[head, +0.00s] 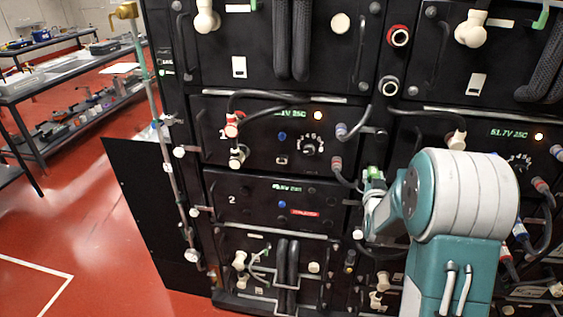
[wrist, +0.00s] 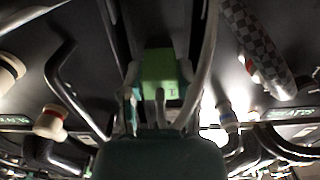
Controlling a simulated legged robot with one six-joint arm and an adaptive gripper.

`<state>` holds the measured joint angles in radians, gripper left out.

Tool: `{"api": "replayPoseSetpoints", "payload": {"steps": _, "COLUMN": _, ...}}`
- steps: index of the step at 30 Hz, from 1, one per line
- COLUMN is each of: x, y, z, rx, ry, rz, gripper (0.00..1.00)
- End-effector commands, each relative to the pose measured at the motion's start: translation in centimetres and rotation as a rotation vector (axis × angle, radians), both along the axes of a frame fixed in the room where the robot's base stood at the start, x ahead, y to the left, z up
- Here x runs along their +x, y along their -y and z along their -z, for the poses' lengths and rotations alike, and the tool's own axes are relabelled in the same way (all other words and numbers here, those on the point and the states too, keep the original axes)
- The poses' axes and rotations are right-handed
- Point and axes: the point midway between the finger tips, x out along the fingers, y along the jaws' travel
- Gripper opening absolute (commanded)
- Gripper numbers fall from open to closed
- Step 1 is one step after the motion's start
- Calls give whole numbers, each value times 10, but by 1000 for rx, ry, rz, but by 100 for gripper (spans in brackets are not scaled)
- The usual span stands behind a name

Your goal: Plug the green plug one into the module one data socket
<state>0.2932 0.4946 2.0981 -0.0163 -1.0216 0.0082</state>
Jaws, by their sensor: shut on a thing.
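My gripper (head: 374,190) is in front of the rack's dark centre post, right of modules one and two. It is shut on a green plug (head: 375,173). In the wrist view the green plug (wrist: 160,73) sits between the two fingers (wrist: 158,105), with a dark mark on its face. Module one (head: 265,140) has a lit green display, a blue button and a round dial. A small pale port (head: 282,160) is left of the dial; I cannot tell if it is the data socket. The plug is apart from this port.
Module two (head: 250,205) is below, with a red label. A dark cable (head: 265,97) loops over module one, and grey cables (head: 355,125) hang at its right edge. A vertical pipe (head: 160,130) stands left of the rack. Benches (head: 70,80) stand at far left; the red floor (head: 80,220) is clear.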

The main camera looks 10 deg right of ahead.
Motion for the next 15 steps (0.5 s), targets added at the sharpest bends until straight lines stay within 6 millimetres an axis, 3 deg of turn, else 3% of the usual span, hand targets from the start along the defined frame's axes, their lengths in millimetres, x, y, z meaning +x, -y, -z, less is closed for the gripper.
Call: {"api": "replayPoseSetpoints", "payload": {"steps": 15, "x": -11, "y": -3, "z": 0, "rx": 0, "ry": 1, "rz": 0, "gripper": 0}}
